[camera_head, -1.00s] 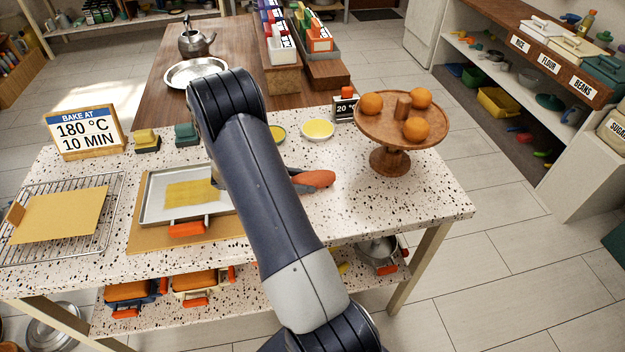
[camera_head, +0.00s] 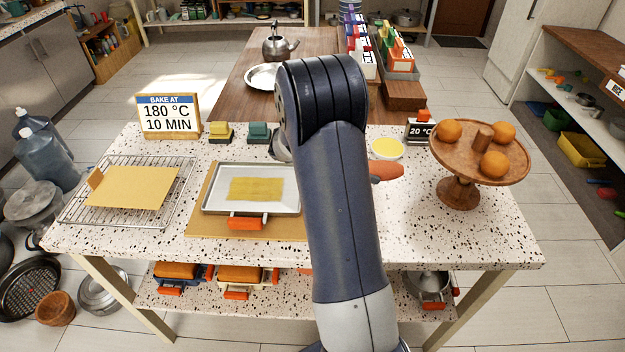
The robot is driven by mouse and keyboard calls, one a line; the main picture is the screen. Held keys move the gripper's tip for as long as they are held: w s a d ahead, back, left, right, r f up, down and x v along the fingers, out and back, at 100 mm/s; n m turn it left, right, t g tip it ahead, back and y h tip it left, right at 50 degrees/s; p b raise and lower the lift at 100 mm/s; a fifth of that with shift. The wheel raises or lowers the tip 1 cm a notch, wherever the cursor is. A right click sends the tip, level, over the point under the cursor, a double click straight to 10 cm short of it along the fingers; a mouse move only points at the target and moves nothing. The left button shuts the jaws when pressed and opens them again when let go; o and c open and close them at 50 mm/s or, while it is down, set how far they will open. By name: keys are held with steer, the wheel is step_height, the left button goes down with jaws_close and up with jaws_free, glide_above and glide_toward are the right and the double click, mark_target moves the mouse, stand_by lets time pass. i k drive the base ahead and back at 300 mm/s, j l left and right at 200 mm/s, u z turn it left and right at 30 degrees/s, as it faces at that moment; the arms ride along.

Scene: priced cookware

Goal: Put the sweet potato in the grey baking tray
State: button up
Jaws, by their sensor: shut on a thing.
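The sweet potato (camera_head: 386,171), orange-brown, sticks out to the right from behind my arm, just below a yellow bowl in the picture. Its left part is hidden by the arm. My gripper is mostly hidden behind my dark arm; the sweet potato has shifted along with the arm, as if held in the jaws. How high it is above the counter is hard to tell. The grey baking tray (camera_head: 214,190) lies to the left of my arm on a brown board, with a yellow sheet in it and an orange holder at its front edge.
A wooden stand (camera_head: 461,190) with oranges stands to the right. A wire rack (camera_head: 75,210) is at the left. A yellow block (camera_head: 220,132) and a green block (camera_head: 259,132) stand behind the tray.

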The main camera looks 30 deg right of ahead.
mark_target(264, 197)
steer(key=i+j, duration=0.15)
steer(key=j, duration=0.2)
steer(key=i+j, duration=0.2)
steer(key=j, duration=0.2)
steer(key=i+j, duration=0.15)
steer(key=j, duration=0.2)
